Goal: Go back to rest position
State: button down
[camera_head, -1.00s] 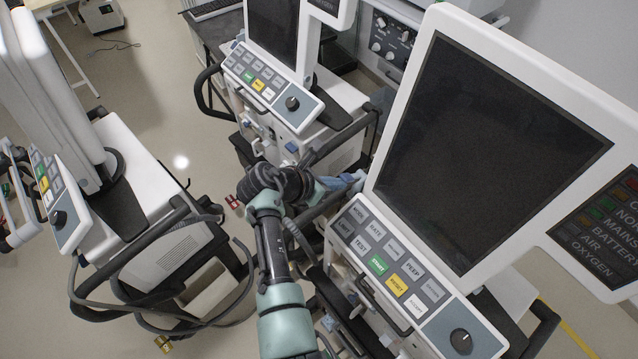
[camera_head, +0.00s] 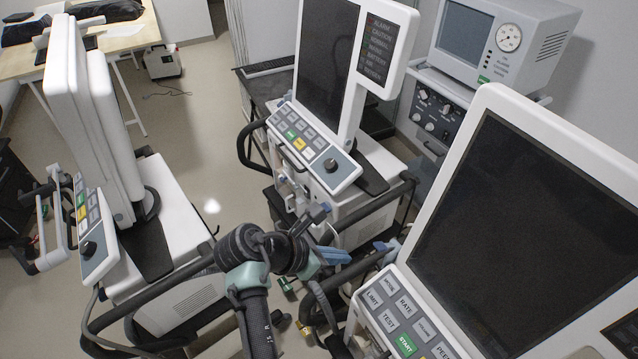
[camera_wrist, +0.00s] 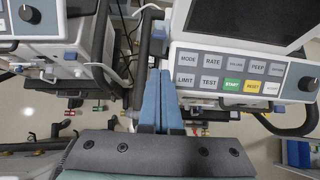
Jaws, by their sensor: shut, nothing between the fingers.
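My gripper shows in the wrist view (camera_wrist: 162,75) as two blue fingers lying side by side, shut with nothing between them. In the head view my gripper (camera_head: 338,255) is at the end of my arm, left of the near right ventilator (camera_head: 372,318). In the wrist view its fingertips lie just left of that ventilator's button panel (camera_wrist: 230,74), which carries MODE, RATE, LIMIT, TEST and START keys. From these views I cannot tell whether the fingers touch anything.
A second ventilator (camera_head: 335,165) stands behind my gripper, and a third (camera_head: 170,215) stands to the left with dark hoses. A gauge unit (camera_head: 505,45) is at the back right. Bare floor (camera_head: 205,120) runs between the left and middle ventilators. A table (camera_head: 125,40) stands far left.

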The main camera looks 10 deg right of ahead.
jog(key=w+a+r+m+t+y+b, duration=0.1)
jog(key=w+a+r+m+t+b, duration=0.2)
jog(key=r, duration=0.5)
jog(key=w+r+m+t+y, duration=0.25)
jog(key=r+m+t, duration=0.25)
jog(key=r, duration=0.3)
jog(key=w+a+r+m+t+y+b, duration=0.1)
jog(key=w+a+r+m+t+b, duration=0.2)
jog(key=r, duration=0.6)
jog(key=s+a+r+m+t+y+b, duration=0.1)
jog(key=s+r+m+t+y, duration=0.1)
jog(key=s+r+m+t, duration=0.4)
jog(key=s+a+r+m+t+y+b, duration=0.1)
jog(key=s+r+m+t, duration=0.4)
jog(key=s+r, duration=0.8)
notch_tip(320, 180, up, 8)
jog(key=shift+s+f+m+t+y, duration=0.25)
jog(key=shift+s+m+t+y, duration=0.15)
jog(key=shift+t, duration=0.5)
